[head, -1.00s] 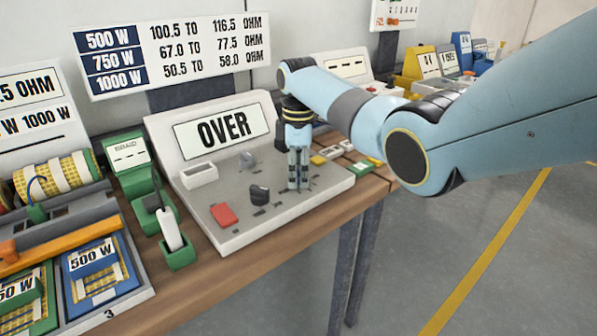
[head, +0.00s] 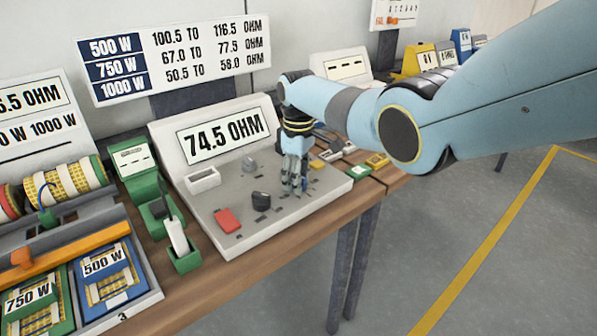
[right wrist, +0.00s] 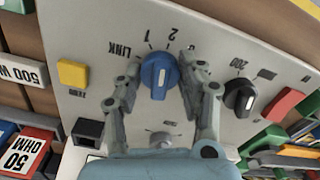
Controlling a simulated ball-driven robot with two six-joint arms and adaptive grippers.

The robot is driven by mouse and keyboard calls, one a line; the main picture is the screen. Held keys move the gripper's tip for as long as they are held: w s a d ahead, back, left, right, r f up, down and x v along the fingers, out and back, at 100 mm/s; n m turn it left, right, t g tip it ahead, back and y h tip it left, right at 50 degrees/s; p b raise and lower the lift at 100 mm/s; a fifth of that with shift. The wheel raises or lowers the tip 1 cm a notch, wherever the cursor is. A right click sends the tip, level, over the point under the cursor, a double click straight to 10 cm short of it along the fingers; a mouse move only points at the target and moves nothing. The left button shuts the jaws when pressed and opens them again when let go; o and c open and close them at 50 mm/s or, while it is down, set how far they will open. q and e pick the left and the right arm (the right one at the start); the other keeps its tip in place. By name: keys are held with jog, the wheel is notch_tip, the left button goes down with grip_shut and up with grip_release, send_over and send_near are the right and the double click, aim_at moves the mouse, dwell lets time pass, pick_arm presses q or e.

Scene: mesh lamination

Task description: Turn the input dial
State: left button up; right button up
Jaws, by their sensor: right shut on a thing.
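The blue input dial (right wrist: 159,76) sits on the grey meter panel (right wrist: 215,40), with markings such as LINK, 1 and 2 around it. A white mark shows on its face; which marking it points at is unclear. My right gripper (right wrist: 157,85) is shut on this dial, one finger on each side. In the head view my right gripper (head: 294,186) reaches down to the panel and hides the dial. The meter's display (head: 222,136) reads 74.5 OHM. My left gripper is in neither view.
A black dial (head: 261,200), a red button (head: 227,220) and a small grey knob (head: 248,164) stand on the same panel. A green holder with a white-handled probe (head: 177,236) is left of the meter. Floor is clear at right.

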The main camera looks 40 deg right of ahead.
jog(key=shift+m+p, duration=0.35)
jog(key=shift+m, duration=0.65)
jog(key=o, duration=1.1)
jog(key=shift+o, duration=0.2)
notch_tip(320, 180, up, 12)
